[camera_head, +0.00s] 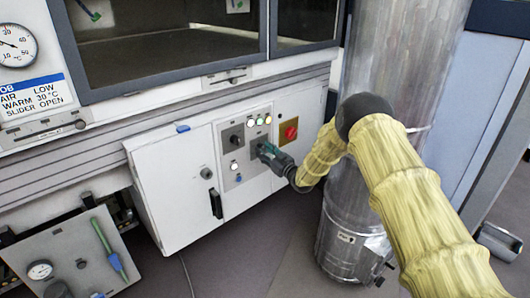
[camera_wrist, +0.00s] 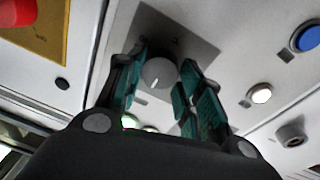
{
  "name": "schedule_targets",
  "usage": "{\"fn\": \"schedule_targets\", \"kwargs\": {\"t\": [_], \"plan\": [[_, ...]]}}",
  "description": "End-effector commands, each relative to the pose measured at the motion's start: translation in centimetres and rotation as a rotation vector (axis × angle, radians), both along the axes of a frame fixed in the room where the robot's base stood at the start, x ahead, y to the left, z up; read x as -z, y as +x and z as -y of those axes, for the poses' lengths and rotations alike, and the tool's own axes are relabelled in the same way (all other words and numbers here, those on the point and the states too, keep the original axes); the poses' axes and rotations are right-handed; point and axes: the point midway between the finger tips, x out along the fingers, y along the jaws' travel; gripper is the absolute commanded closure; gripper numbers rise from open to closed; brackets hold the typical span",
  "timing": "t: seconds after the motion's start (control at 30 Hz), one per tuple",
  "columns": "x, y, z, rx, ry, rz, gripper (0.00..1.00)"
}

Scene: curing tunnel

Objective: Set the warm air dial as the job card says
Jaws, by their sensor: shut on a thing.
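The job card (camera_head: 38,95) at the left in the head view reads AIR LOW, WARM 30 °C, SLIDER OPEN. My gripper (camera_head: 268,152) is at the control panel (camera_head: 227,157), and it hides the dial there. In the wrist view a round grey dial (camera_wrist: 158,73) sits between the teal fingers of my gripper (camera_wrist: 160,86), which is shut on it. A white mark on the dial points toward the bottom of that picture, slightly left. No scale or label for it can be read.
A second, dark knob (camera_head: 233,138) is at the panel's upper left, with lit lamps (camera_head: 260,120) to its right. A red switch (camera_head: 290,131) on a yellow plate is right of my gripper. A large metal duct (camera_head: 345,230) stands close beside my arm.

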Motion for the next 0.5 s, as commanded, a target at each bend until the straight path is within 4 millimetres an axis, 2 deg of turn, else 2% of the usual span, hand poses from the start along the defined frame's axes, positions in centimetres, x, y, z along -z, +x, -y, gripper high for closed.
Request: {"fn": "schedule_targets", "kwargs": {"t": [0.17,0.2,0.3,0.5], "plan": [[0.26,-0.10,0.05,0.001,-0.002,-0.002,0.87],[0.26,-0.10,0.05,0.001,-0.002,-0.002,0.58],[0.22,-0.08,0.02,0.000,-0.002,-0.003,0.42],[0.12,-0.03,-0.06,-0.001,-0.002,0.000,0.42]]}}
